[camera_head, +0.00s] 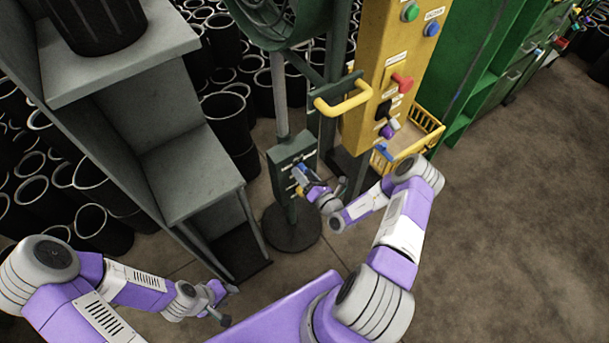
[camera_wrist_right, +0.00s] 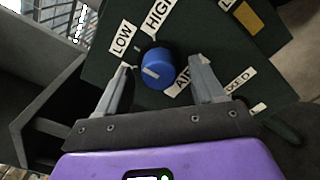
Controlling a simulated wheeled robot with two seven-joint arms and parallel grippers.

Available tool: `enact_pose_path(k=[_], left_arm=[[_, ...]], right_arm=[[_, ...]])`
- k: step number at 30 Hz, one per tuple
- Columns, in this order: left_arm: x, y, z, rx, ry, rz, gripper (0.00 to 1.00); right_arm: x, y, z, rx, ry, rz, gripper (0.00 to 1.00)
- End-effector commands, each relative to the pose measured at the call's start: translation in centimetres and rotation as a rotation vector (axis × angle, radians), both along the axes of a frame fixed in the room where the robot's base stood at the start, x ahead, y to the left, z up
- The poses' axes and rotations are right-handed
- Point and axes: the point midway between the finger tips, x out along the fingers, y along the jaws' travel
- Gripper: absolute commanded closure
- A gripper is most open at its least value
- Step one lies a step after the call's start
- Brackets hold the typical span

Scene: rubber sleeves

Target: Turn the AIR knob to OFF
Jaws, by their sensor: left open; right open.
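The blue round knob (camera_wrist_right: 157,68) sits on a dark green control box (camera_head: 290,158) on a stand. In the right wrist view a short white mark shows on the knob's lower left. A LOW label (camera_wrist_right: 122,38) is at its upper left and a HIGH label (camera_wrist_right: 158,16) above it. Another label, apparently AIR (camera_wrist_right: 183,80), is at its lower right, partly hidden by a finger. My right gripper (camera_wrist_right: 160,82) is open, with its fingertips on either side of the knob; contact cannot be told. My left gripper (camera_head: 226,304) is open and empty at the lower left, away from the box.
A grey shelf unit (camera_head: 190,170) stands left of the box. A yellow panel (camera_head: 385,60) with buttons and a yellow handle (camera_head: 343,97) rises behind the right arm. The floor at right (camera_head: 520,220) is clear.

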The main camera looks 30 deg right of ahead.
Motion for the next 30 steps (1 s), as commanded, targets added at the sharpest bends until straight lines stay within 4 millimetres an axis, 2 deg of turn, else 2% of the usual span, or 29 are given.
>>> enact_pose_path(k=[7,18,30], left_arm=[[0.00,-0.01,0.01,0.000,0.000,0.000,0.57],[0.00,0.00,0.01,0.000,0.000,0.000,0.57],[0.00,0.00,0.93,0.000,0.000,0.000,0.57]], right_arm=[[0.11,0.02,0.05,-0.001,-0.001,0.001,0.32],[0.08,0.03,0.04,-0.001,0.000,0.001,0.88],[0.07,0.06,0.16,-0.090,-0.005,0.003,0.88]])
